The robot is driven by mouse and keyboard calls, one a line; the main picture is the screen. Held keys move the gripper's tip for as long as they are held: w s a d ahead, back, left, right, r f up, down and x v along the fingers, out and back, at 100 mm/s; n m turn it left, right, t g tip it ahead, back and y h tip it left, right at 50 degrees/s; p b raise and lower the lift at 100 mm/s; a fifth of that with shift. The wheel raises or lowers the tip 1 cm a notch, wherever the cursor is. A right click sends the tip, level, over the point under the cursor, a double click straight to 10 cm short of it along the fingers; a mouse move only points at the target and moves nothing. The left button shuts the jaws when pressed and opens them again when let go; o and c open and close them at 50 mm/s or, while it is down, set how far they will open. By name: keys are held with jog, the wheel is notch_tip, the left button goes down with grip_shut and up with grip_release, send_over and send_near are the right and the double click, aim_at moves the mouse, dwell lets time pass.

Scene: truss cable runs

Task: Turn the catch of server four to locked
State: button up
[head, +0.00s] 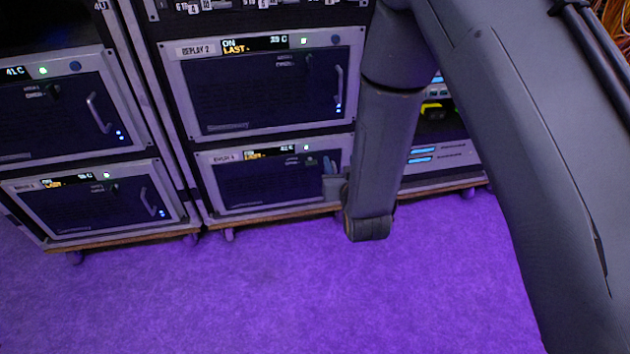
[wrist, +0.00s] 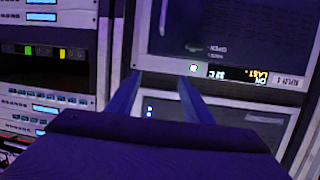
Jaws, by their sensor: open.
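Server four (head: 265,190) is the lower dark-fronted unit in the middle rack, labelled REPLAY 4. It fills the upper part of the upside-down wrist view (wrist: 240,25). Its catch (wrist: 194,47) is a small dark shape beside the word OPEN; it also shows dimly in the head view (head: 309,160). Which way the catch points is too dark to tell. My gripper (head: 331,164) is in front of the unit's right side, to the right of the catch. In the wrist view my gripper (wrist: 159,79) has its two fingers apart with nothing between them, clear of the catch.
Another rack (head: 85,205) stands to the left. The purple floor (head: 250,290) in front is clear.

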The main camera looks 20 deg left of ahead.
aim_at(312, 165)
jog(key=s+a+f+n+t+y+b, duration=0.1)
jog(key=s+a+f+t+y+b, duration=0.15)
jog(key=a+f+b, duration=0.35)
jog(key=shift+g, duration=0.25)
jog(key=b+x, duration=0.1)
jog(key=x, duration=0.1)
jog(key=b+x, duration=0.1)
jog(key=x, duration=0.2)
jog(key=f+x, duration=0.1)
jog(key=x, duration=0.1)
jog(key=shift+w+d+b, duration=0.1)
jog(key=shift+w+b, duration=0.15)
jog(key=shift+b, duration=0.15)
jog(key=shift+y, duration=0.25)
jog(key=c, duration=1)
